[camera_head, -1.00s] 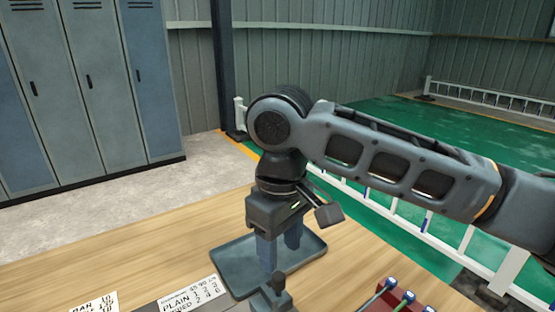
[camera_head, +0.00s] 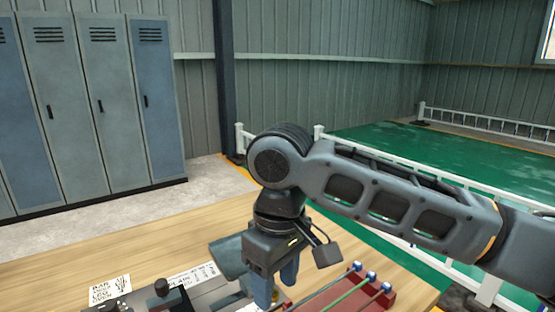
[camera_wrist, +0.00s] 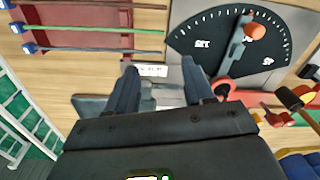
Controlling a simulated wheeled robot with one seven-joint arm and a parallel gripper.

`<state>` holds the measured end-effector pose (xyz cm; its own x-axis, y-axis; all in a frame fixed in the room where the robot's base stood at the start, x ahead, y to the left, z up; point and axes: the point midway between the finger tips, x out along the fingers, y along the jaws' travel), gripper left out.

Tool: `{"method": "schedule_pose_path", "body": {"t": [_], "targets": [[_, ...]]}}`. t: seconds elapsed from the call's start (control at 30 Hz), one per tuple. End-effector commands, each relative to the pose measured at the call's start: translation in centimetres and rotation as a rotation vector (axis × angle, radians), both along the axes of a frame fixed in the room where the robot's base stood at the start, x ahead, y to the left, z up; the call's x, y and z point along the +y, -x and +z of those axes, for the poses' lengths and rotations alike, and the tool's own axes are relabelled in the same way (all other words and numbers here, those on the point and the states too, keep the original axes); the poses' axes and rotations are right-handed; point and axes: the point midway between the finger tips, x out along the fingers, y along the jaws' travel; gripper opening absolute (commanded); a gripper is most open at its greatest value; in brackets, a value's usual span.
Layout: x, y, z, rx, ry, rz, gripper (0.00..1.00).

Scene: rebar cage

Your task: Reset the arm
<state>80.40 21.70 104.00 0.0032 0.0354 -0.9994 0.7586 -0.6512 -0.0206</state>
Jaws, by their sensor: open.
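My gripper (camera_head: 272,292) points downward over the wooden table in the head view, with its arm reaching in from the right. In the wrist view its two fingers (camera_wrist: 167,88) stand apart with nothing between them. The gripper hides part of the grey tray (camera_head: 230,258) behind it. In the wrist view a dark fan-shaped dial plate (camera_wrist: 205,40) with white lettering carries a grey lever arm (camera_wrist: 234,55) with an orange knob (camera_wrist: 254,32). The gripper is apart from this lever arm.
A red rack (camera_head: 378,298) holds several rods with blue ends, right of my gripper. Paper cards (camera_head: 110,290) lie on the table (camera_head: 150,245) at left. In the wrist view, red-handled tools (camera_wrist: 268,116) lie at right. Lockers (camera_head: 80,110) and a white fence (camera_head: 480,122) stand beyond.

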Motion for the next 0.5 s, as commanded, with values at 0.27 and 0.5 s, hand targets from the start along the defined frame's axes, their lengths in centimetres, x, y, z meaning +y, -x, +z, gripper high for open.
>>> {"method": "schedule_pose_path", "body": {"t": [0.27,0.5], "targets": [[2.9,1.2,-1.1,0.001,-0.119,0.017,0.52],[6.7,2.7,-2.0,-0.004,-0.289,0.026,0.52]]}}
